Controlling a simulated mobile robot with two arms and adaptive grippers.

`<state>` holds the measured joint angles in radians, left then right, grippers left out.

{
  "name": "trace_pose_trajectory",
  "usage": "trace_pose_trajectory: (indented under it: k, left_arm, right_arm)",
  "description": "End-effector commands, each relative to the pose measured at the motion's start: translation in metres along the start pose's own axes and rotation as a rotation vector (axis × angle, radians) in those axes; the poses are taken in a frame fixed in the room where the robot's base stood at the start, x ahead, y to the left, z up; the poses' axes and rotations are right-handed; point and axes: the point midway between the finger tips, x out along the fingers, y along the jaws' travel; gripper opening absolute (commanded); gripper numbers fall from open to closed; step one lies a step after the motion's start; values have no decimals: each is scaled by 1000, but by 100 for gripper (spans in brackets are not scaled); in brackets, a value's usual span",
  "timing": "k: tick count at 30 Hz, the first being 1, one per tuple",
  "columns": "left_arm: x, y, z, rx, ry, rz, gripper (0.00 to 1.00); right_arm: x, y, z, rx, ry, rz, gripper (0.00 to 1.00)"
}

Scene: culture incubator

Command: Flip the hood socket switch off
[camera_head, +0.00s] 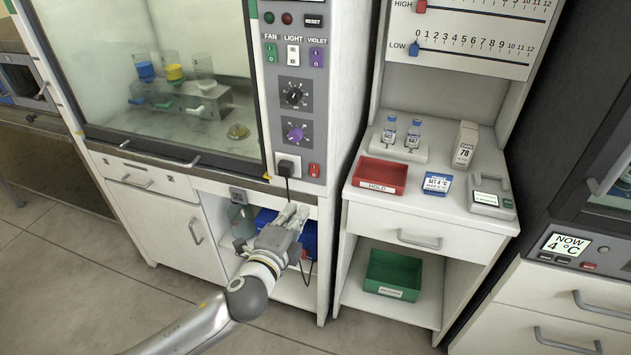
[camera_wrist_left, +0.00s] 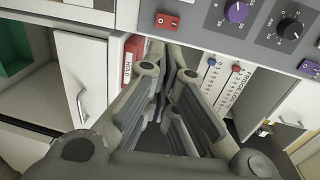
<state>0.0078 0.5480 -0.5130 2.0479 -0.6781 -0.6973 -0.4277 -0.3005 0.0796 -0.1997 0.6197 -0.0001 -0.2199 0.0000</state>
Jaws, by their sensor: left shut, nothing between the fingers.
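The hood socket switch (camera_head: 314,170) is a small red rocker at the lower right of the hood's control panel, right of the black plug in the socket (camera_head: 289,165). The red switch also shows at the top of the left wrist view (camera_wrist_left: 167,22). My left gripper (camera_head: 291,212) is shut and empty, below the socket and switch and apart from them in the head view. Its fingers (camera_wrist_left: 170,62) point toward the panel's lower edge in the left wrist view. The switch's exact tilt is too small to tell. My right gripper is not in view.
A cable hangs from the plug past my left gripper. A blue bin (camera_head: 266,222) sits on the open shelf behind it. A green bin (camera_head: 393,274) is below.

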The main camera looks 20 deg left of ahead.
Motion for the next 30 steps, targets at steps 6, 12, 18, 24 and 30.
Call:
trace_pose_trajectory:
  k: [6,12,18,24,30]
  left_arm:
    - [14,-1,0,0,0,-1,0]
    - [45,-2,0,-1,-1,-1,0]
    - [77,-2,0,-1,-1,0,0]
    - [106,-1,0,-1,-1,0,0]
    - [128,0,0,-1,0,1,0]
  right_arm:
    - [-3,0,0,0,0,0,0]
    - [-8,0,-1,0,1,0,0]
    - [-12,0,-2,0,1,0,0]
    - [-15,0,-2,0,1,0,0]
    - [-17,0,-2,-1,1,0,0]
